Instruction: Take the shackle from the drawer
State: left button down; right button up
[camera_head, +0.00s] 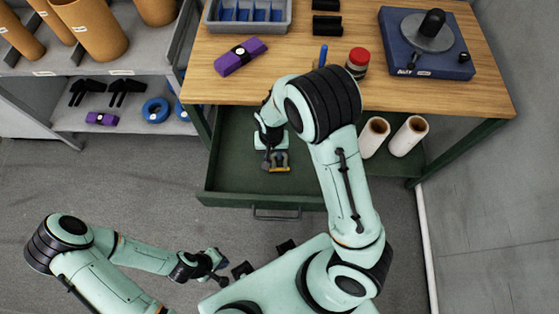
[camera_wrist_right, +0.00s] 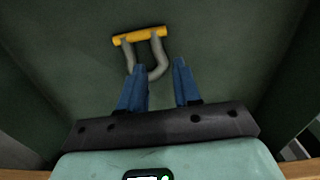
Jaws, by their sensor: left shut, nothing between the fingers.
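The shackle, a grey bow with a yellow pin (camera_head: 277,169), lies on the floor of the open green drawer (camera_head: 232,172). In the right wrist view the shackle (camera_wrist_right: 158,52) lies just ahead of my right gripper (camera_wrist_right: 158,64). That gripper's blue fingers are open. The curved end of the bow shows between the fingertips, and the left fingertip overlaps its edge; I cannot tell whether they touch. In the head view my right gripper (camera_head: 272,154) is down inside the drawer, partly hidden by its arm. My left gripper (camera_head: 219,265) is shut and empty, outside and in front of the drawer.
The wooden bench top (camera_head: 330,83) overhangs the back of the drawer. On it are a purple object (camera_head: 240,57), a red-lidded jar (camera_head: 358,63) and a grey bin (camera_head: 247,27). White rolls (camera_head: 408,136) stand right of the drawer. The drawer walls (camera_head: 208,165) surround my right gripper.

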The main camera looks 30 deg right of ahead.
aim_at(273, 159)
notch_tip(273, 159, down, 5)
jog(key=shift+r, duration=0.2)
grip_shut()
jog(key=shift+r, duration=0.1)
